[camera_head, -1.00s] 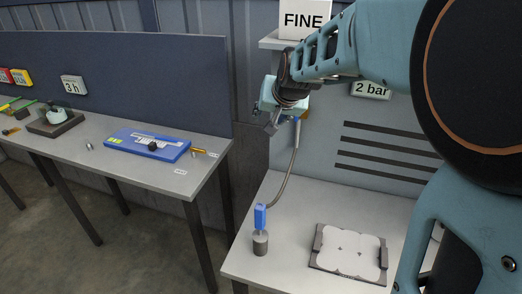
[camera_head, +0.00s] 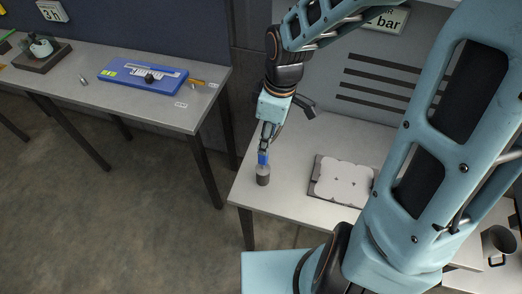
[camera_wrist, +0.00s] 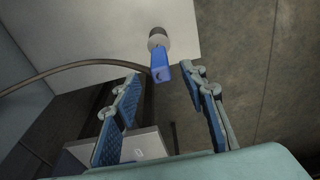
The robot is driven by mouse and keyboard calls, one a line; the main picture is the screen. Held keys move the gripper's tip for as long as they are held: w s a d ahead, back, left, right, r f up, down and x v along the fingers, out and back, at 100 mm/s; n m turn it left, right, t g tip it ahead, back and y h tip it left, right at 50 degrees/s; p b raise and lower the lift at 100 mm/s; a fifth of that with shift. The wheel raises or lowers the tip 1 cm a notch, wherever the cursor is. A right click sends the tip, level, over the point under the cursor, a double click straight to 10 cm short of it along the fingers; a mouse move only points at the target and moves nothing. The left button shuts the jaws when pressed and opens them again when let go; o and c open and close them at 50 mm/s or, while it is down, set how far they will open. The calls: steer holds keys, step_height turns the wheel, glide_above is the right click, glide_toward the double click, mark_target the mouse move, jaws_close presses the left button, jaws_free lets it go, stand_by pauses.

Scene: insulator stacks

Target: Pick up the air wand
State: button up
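The air wand (camera_head: 262,158) has a blue handle and stands upright in a grey cylindrical holder (camera_head: 263,179) near the left edge of the right-hand bench. My gripper (camera_head: 265,144) is directly above it, pointing down, with its fingertips at about the top of the handle. In the wrist view the blue wand (camera_wrist: 162,72) shows ahead of the gap between the two blue-padded fingers (camera_wrist: 164,85), which are apart. The grip is empty as far as I can see. The wand's hose (camera_wrist: 70,66) curves off to the left in the wrist view.
A dark-framed tray (camera_head: 318,188) with white round-cornered plates lies on the right-hand bench (camera_head: 300,213). A left bench (camera_head: 185,117) bears a blue case (camera_head: 143,77) and small items. A mug (camera_head: 497,243) stands at lower right. Floor separates the benches.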

mark_target(261, 156)
steer(key=f, duration=0.3)
steer(key=a+f+b, duration=0.1)
steer(key=f, duration=0.2)
steer(key=f+b, duration=0.1)
steer(key=f, duration=0.3)
steer(key=shift+w+a, duration=0.25)
steer(key=shift+a, duration=0.1)
steer(key=shift+c, duration=0.3)
jaws_close()
